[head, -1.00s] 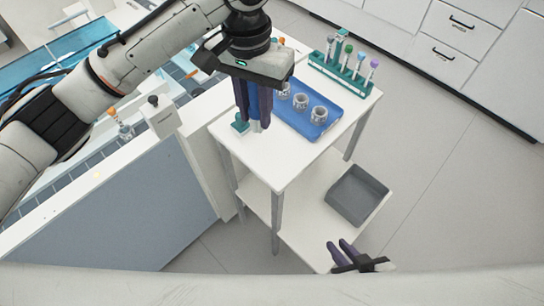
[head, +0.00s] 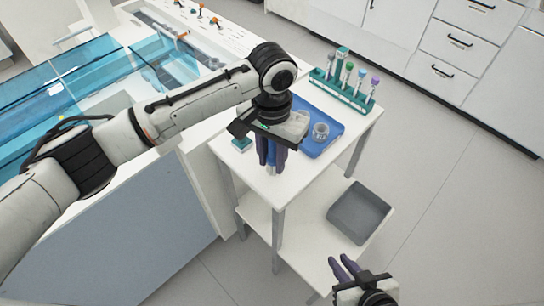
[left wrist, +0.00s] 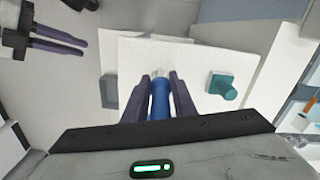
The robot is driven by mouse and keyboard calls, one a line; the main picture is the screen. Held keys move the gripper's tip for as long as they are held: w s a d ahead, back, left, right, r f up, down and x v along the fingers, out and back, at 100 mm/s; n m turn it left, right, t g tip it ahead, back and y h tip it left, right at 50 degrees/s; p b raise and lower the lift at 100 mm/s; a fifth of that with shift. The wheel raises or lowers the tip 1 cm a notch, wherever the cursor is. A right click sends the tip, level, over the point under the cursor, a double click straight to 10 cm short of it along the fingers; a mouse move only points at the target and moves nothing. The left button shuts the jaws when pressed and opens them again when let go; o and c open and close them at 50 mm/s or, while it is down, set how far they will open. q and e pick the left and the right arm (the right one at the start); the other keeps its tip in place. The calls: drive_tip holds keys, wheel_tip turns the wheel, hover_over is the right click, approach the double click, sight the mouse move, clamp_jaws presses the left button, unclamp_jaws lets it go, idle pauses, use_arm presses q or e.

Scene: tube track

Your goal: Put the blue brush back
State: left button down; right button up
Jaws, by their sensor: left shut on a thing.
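The blue brush (left wrist: 159,98) is held between the purple fingers of my left gripper (head: 271,160), which is shut on it. In the head view the brush is mostly hidden by the fingers, which point down over the front part of the white cart top (head: 302,172). A teal rack (head: 343,92) with several upright tools with coloured tops stands at the cart's back right, apart from the gripper. My right gripper (head: 346,270) is empty, with a gap between its fingers, low at the cart's front right. It also shows in the left wrist view (left wrist: 72,38).
A blue tray (head: 333,113) with a clear cup (head: 320,132) lies behind my left gripper; the arm hides part of it. A small teal block (head: 242,144) sits on the cart's left edge. A grey bin (head: 359,212) is on the lower shelf. Floor at right is clear.

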use_arm(q)
drive_tip(key=c, duration=1.5)
unclamp_jaws()
drive_tip(key=shift+f, duration=0.1)
drive_tip(key=shift+o, duration=0.2)
wheel_tip(320, 180, up, 12)
drive_tip(key=shift+r, duration=0.15)
